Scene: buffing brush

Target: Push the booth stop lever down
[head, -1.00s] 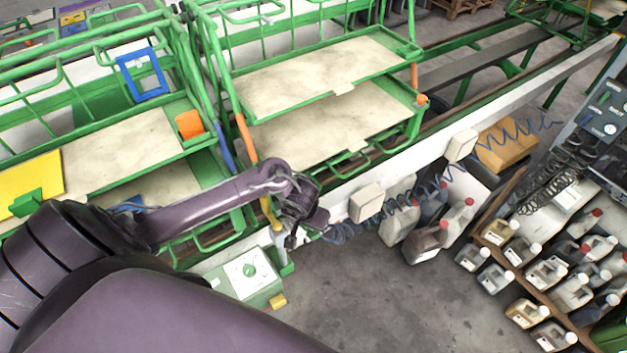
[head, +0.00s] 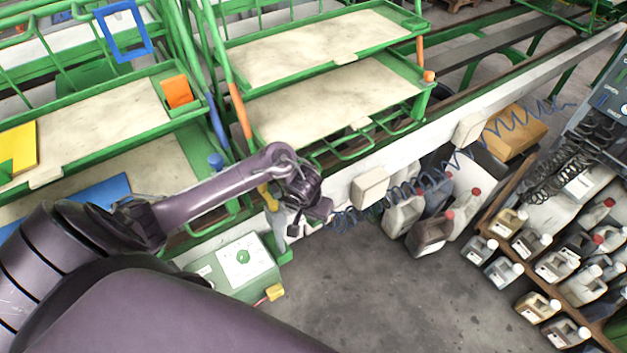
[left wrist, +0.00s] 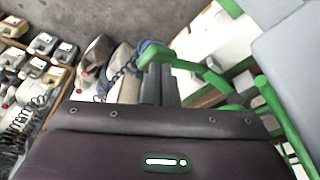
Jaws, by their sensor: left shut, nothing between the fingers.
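My left gripper (head: 297,228) is at the lower end of the purple arm, beside the white rail. In the left wrist view its fingers (left wrist: 159,86) are together and empty. A green bar with a rounded end (left wrist: 185,61) crosses just beyond the fingertips there; I cannot tell whether they touch. No part is clearly labelled as the booth stop lever. My right gripper is not in view.
Green racks with pale boards (head: 335,100) stand behind the white rail (head: 400,165). A coiled blue hose (head: 400,192) hangs to the right of the gripper. Several jugs (head: 435,232) stand by the rail and on a shelf at right. The grey floor (head: 400,300) in front is clear.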

